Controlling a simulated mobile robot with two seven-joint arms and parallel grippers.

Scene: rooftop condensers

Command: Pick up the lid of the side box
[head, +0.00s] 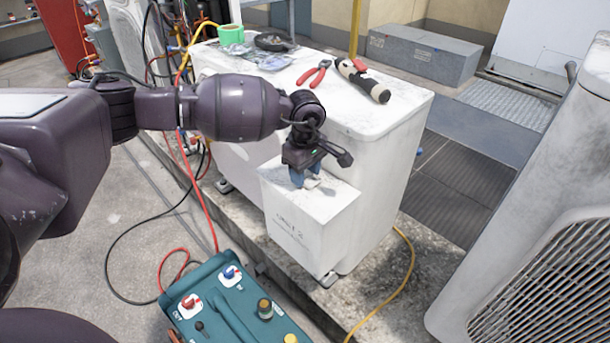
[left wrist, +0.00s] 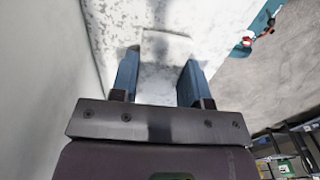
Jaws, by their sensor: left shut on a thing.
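The white side box (head: 312,232) is fixed low on the near side of a larger white condenser unit (head: 385,165). Its pale lid (head: 338,194) lies on top and looks level; I cannot tell whether there is a gap under it. My left gripper (head: 304,181) points down at the lid from above. In the left wrist view, its two blue fingers (left wrist: 160,62) stand on either side of a raised white part of the scuffed lid (left wrist: 160,92), and they are shut on it. The gripper hides part of the lid in the head view. My right gripper is not in view.
Red-handled pliers (head: 314,73), a dark and cream tool (head: 362,80) and a green mug (head: 231,35) lie or stand on the condenser top. A teal gauge machine (head: 232,305) stands on the ground in front. Red, black and yellow hoses run around it. Another grilled unit (head: 560,190) is at right.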

